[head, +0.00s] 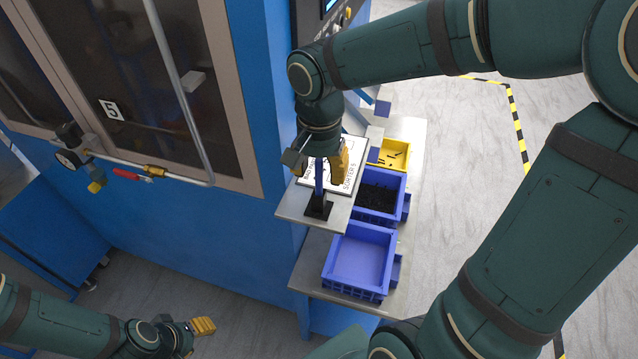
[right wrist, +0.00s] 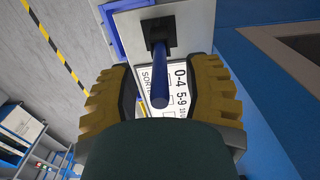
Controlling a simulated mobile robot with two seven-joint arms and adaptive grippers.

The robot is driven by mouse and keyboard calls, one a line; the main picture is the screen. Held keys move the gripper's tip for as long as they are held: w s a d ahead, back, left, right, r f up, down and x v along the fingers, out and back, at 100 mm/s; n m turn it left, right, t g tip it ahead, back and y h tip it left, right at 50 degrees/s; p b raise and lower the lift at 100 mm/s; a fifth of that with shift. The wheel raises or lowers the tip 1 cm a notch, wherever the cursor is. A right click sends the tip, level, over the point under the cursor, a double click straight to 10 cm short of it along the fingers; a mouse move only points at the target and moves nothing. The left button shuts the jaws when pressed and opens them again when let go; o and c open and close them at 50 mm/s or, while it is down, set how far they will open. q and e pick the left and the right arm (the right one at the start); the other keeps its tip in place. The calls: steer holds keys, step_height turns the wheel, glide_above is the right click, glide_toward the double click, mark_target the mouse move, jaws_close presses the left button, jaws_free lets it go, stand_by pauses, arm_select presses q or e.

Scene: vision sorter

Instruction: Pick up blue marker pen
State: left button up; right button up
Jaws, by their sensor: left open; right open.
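The blue marker pen (head: 319,176) stands upright in a black holder (head: 319,208) on a small metal shelf. In the right wrist view the pen (right wrist: 159,85) points toward the camera from its holder (right wrist: 158,36). My right gripper (head: 318,165) is open, with its yellow fingers on either side of the pen. The right wrist view shows gaps between the pen and both fingers (right wrist: 159,95). My left gripper (head: 203,326) is open at the lower left, far from the pen; only part of its fingers shows.
A printed sign (head: 345,172) is just behind the pen. An empty blue bin (head: 362,291), a blue bin of dark parts (head: 400,184) and a yellow bin (head: 405,152) stand on a metal table beside the shelf. A blue machine (head: 215,225) rises at the left.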

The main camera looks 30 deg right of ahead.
steer(key=shift+f, duration=0.45)
jaws_close()
steer(key=shift+r, duration=0.1)
step_height(320, 180, up, 10)
steer(key=shift+f+p, duration=0.1)
steer(key=shift+p, duration=0.75)
